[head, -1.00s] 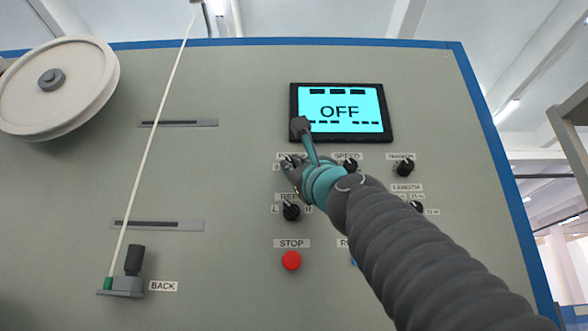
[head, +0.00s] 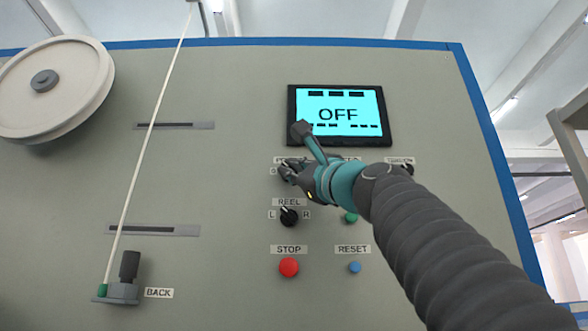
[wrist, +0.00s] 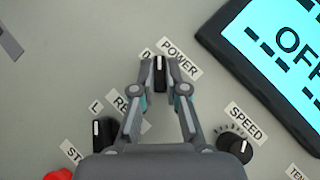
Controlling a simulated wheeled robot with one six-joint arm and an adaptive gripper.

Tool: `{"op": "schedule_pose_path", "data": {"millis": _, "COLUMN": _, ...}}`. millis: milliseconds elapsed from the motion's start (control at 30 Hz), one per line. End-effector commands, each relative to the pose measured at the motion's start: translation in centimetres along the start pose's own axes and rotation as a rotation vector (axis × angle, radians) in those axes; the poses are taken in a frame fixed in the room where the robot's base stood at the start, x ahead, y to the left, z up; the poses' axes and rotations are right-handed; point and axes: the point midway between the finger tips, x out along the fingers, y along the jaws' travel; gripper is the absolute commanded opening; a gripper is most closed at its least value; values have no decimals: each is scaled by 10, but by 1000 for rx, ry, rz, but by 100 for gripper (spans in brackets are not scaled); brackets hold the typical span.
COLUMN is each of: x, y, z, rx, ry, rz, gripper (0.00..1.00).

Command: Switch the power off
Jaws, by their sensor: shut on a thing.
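The power knob (wrist: 160,75) is black with a white line and sits under the POWER label (wrist: 180,59) in the wrist view. My gripper (wrist: 160,88) is shut on the power knob, one finger on each side of it. In the head view my gripper (head: 287,170) is at the panel just below the display and largely hides the knob. The display (head: 339,114) is lit cyan and reads OFF; part of it shows in the wrist view (wrist: 272,52).
The reel knob (head: 289,217) is below my gripper, with the red STOP button (head: 289,267) and blue RESET button (head: 355,267) lower down. The speed knob (wrist: 234,142) is close by. A reel (head: 52,88) and a BACK lever (head: 130,265) are at left.

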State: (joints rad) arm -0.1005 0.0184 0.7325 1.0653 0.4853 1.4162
Motion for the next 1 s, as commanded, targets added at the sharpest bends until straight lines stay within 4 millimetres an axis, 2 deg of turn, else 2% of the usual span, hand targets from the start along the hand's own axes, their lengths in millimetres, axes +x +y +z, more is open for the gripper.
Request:
{"op": "schedule_pose_path", "data": {"millis": 33, "x": 0, "y": 0, "z": 1, "rx": -2, "ry": -1, "rz": -1, "gripper": 0}}
{"op": "schedule_pose_path", "data": {"millis": 67, "x": 0, "y": 0, "z": 1, "rx": -2, "ry": -1, "rz": -1, "gripper": 15}}
{"op": "schedule_pose_path", "data": {"millis": 100, "x": 0, "y": 0, "z": 1, "rx": -2, "ry": -1, "rz": -1, "gripper": 25}}
{"op": "schedule_pose_path", "data": {"millis": 167, "x": 0, "y": 0, "z": 1, "rx": -2, "ry": -1, "rz": -1, "gripper": 38}}
{"op": "schedule_pose_path", "data": {"millis": 467, "x": -1, "y": 0, "z": 0, "rx": -1, "ry": 0, "rz": 0, "gripper": 38}}
{"op": "schedule_pose_path", "data": {"millis": 633, "x": -8, "y": 0, "z": 0, "rx": 0, "ry": 2, "rz": 0, "gripper": 38}}
{"op": "schedule_pose_path", "data": {"millis": 1000, "x": -52, "y": -1, "z": 1, "rx": 0, "ry": 2, "rz": -3, "gripper": 38}}
